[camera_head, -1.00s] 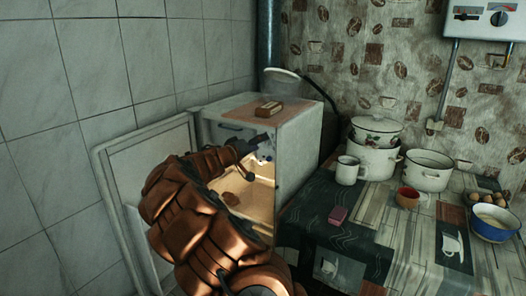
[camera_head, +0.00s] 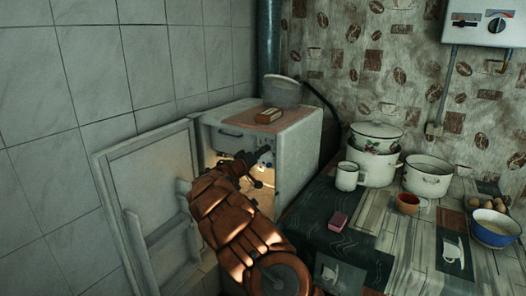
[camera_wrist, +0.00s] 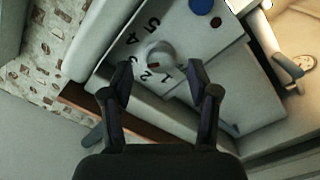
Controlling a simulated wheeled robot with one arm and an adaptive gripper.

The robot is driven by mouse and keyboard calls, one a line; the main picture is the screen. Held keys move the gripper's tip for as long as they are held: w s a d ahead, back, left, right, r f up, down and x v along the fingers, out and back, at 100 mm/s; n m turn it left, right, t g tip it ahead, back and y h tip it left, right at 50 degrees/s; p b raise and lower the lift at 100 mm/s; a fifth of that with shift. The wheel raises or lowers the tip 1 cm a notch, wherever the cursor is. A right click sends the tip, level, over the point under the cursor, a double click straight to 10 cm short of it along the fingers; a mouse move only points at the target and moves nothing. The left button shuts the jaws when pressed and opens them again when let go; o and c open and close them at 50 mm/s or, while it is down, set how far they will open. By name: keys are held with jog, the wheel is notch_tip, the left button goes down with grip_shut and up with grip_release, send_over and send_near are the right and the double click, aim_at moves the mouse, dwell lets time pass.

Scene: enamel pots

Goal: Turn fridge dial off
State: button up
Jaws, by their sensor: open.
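The white fridge (camera_head: 302,160) stands in the corner with its door (camera_head: 142,215) open to the left, its interior lit. My gripper (camera_head: 248,158) reaches into the upper front of the opening, its fingers small and dark there. In the wrist view my gripper (camera_wrist: 158,76) is open, with a fingertip on either side of the pale round dial (camera_wrist: 159,54). The dial has a small red mark on its lower edge, and dark numbers 1 to 5 run around it on a white panel. Contact between fingers and dial cannot be told. The dial is not clear in the head view.
A blue round knob (camera_wrist: 201,5) and a red one (camera_wrist: 216,22) sit on the panel near the dial. A small box (camera_head: 268,115) lies on the fridge top. A table (camera_head: 355,262) with enamel pots (camera_head: 372,165) stands close on the right.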

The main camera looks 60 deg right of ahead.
jog(key=shift+d, duration=1.1)
grip_shut()
